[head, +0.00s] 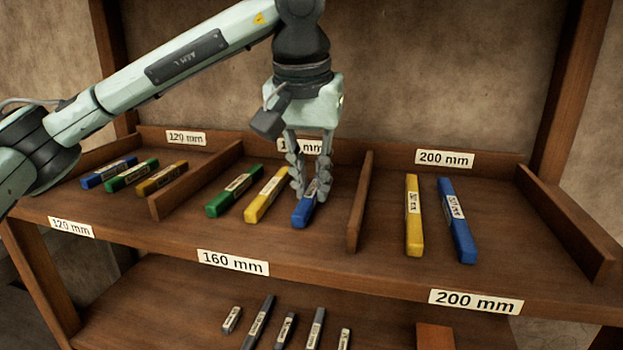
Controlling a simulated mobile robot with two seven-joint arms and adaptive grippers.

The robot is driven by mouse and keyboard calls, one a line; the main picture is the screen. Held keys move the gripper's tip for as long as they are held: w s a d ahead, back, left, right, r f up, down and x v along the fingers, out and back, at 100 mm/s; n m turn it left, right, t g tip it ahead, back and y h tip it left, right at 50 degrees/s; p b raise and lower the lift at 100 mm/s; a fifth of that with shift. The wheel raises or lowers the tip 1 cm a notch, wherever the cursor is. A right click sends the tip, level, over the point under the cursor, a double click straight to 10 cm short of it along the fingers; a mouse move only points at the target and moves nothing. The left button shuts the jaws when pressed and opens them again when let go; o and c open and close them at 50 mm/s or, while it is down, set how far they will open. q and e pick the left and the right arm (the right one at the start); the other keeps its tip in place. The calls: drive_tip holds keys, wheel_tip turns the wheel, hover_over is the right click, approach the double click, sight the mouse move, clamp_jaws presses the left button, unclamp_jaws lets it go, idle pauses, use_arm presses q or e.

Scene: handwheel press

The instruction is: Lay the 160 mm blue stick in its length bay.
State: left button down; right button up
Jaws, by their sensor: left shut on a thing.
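The blue stick (304,213) is in the middle bay, whose front label (233,262) reads 160 mm. It lies to the right of a green stick (233,193) and a yellow stick (266,196), and left of a wooden divider (360,203). My left gripper (311,192) points down from above and is shut on the blue stick. The fingers cover its rear part and some of its label. The stick appears to be at shelf level; I cannot tell if its underside touches the wood. My right gripper is not in view.
The left bay, labelled 120 mm (72,227), holds blue, green and yellow sticks. The right bay, labelled 200 mm (475,301), holds a yellow stick (414,218) and a blue stick (457,222). Low dividers separate the bays. Several grey pieces lie on the lower shelf.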

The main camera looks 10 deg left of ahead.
sight(310, 195)
use_arm(q)
drive_tip(key=shift+f, duration=0.15)
drive_tip(key=c, duration=1.8)
unclamp_jaws()
drive_tip(key=shift+c, duration=0.2)
drive_tip(key=o, duration=0.3)
drive_tip(key=shift+o, duration=0.2)
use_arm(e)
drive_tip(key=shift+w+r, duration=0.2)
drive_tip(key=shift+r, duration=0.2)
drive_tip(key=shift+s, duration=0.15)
use_arm(q)
drive_tip(key=shift+r, duration=0.25)
drive_tip(key=v, duration=0.4)
drive_tip(key=shift+r, duration=0.25)
drive_tip(key=s+b, duration=0.1)
drive_tip(key=s, duration=1.1)
drive_tip(key=shift+s+d+r+b, duration=0.15)
drive_tip(key=shift+b, duration=0.25)
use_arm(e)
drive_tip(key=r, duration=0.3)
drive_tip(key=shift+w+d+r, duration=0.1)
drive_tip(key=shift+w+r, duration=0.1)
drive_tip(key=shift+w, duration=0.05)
